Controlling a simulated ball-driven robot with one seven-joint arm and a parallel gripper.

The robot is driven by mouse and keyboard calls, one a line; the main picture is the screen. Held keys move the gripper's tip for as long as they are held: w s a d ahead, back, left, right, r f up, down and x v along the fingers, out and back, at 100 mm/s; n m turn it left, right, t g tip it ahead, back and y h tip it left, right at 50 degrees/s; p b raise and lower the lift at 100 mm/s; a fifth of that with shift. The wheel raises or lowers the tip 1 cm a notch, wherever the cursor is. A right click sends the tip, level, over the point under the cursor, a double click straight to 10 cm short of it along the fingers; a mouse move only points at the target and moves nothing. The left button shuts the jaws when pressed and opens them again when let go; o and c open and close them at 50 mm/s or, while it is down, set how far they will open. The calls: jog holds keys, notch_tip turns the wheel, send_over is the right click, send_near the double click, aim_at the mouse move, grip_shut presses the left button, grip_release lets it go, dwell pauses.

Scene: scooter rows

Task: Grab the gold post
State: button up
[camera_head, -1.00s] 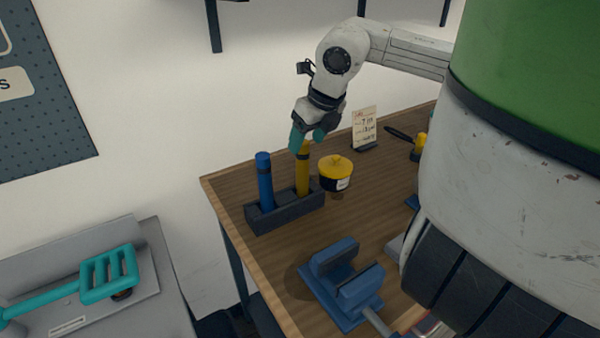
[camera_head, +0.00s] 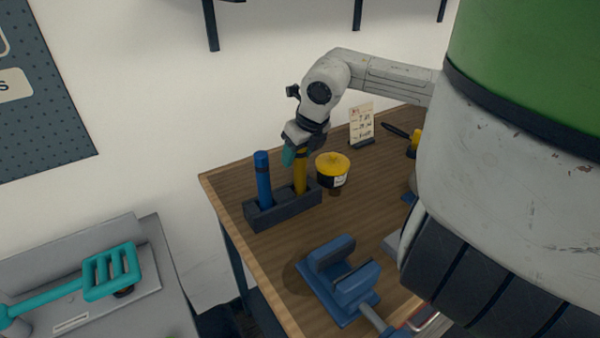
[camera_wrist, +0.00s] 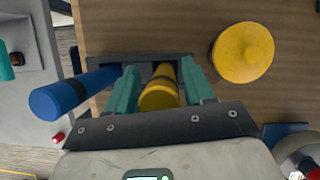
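The gold post (camera_head: 300,175) stands upright in a dark holder (camera_head: 270,216) on the wooden bench, right of a blue post (camera_head: 263,180). My gripper (camera_head: 297,157) is over the top of the gold post in the head view. In the wrist view, my gripper's teal fingers (camera_wrist: 158,85) are open, one on each side of the gold post (camera_wrist: 160,90). Narrow gaps seem to show between fingers and post. The blue post (camera_wrist: 62,98) is outside the left finger. The post's lower end is hidden in the holder.
A yellow-lidded pot (camera_head: 333,168) stands close to the right of the holder. Behind it is a small price card (camera_head: 361,124). A blue vise (camera_head: 342,280) sits at the bench's front. A grey unit (camera_head: 140,285) with a teal tool (camera_head: 108,275) is at left.

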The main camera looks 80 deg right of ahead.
grip_shut()
jog(key=shift+r, duration=0.2)
dwell(0.6)
